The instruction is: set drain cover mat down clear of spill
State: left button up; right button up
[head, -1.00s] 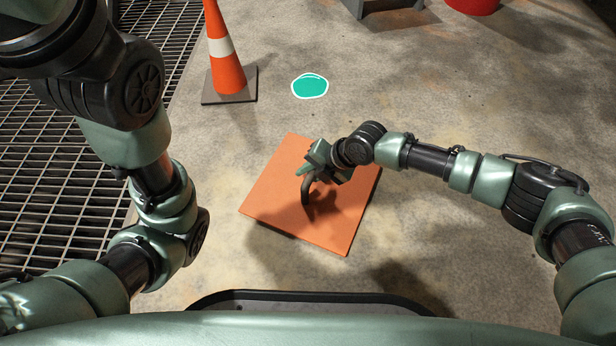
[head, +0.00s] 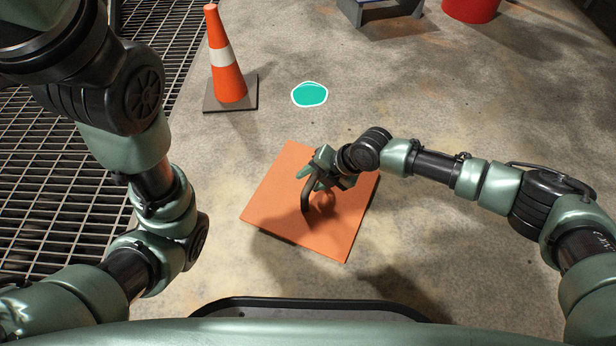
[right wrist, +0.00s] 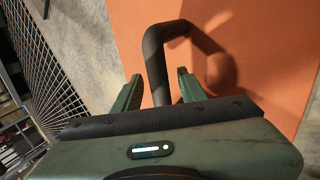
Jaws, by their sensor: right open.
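The orange square mat (head: 275,205) lies on the concrete floor in front of me, turned at an angle. Its dark bent handle (head: 306,203) stands up from its middle. The teal spill (head: 310,94), outlined in white, is beyond the mat, with bare floor between them. My right gripper (head: 311,184) is open at the handle. In the right wrist view, the open jaws (right wrist: 158,88) have the handle (right wrist: 154,60) between them, with a gap to the right finger; the mat (right wrist: 265,45) is beneath. My left arm shows at left, but its gripper is out of view.
An orange cone (head: 228,75) on a dark base stands left of the spill. A metal floor grating (head: 60,190) runs along the left. A red container (head: 470,8) and a grey stand (head: 385,12) are at the back. Concrete right of the spill is clear.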

jog(key=p+v, duration=0.6)
jog(key=v, duration=0.4)
jog(key=shift+a, duration=0.15)
